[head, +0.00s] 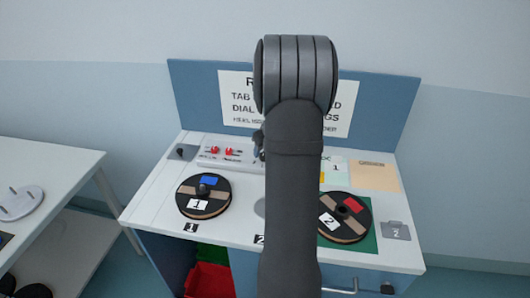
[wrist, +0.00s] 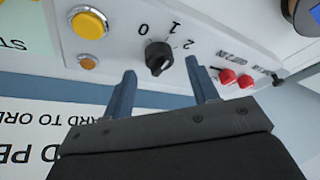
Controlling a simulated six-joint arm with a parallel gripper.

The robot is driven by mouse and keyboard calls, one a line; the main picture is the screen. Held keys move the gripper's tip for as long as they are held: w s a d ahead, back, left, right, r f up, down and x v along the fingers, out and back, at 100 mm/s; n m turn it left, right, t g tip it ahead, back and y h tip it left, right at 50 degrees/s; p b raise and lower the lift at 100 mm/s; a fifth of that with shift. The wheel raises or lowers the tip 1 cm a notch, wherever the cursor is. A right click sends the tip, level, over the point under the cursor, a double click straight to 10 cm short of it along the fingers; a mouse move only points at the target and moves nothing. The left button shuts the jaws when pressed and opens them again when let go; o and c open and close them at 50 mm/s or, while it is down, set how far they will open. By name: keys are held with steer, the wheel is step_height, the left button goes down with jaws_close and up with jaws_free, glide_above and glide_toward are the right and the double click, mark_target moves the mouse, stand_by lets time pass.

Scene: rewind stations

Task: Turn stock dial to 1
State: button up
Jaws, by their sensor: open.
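The stock dial, a black knob (wrist: 158,56), sits on a pale panel in the wrist view, with 0, 1 and 2 printed around it. The figures appear upside down there. I cannot tell for sure which figure its pointer faces. My gripper (wrist: 160,70) is open, its two blue fingers on either side of the dial with gaps to the knob. Whether they reach down to the knob's height is unclear. In the head view my arm hides the dial and most of the gripper.
In the wrist view a yellow button (wrist: 89,23) and red knobs (wrist: 236,78) flank the dial. The head view shows two black reels (head: 203,207) (head: 352,228) on the white bench (head: 160,195), a blue back panel (head: 190,95), and a side table (head: 60,160) at left.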

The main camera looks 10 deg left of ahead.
steer(key=v, duration=1.5)
steer(key=shift+r, duration=0.2)
steer(key=x, duration=1.7)
steer(key=shift+f, duration=0.3)
steer(key=shift+r, duration=0.1)
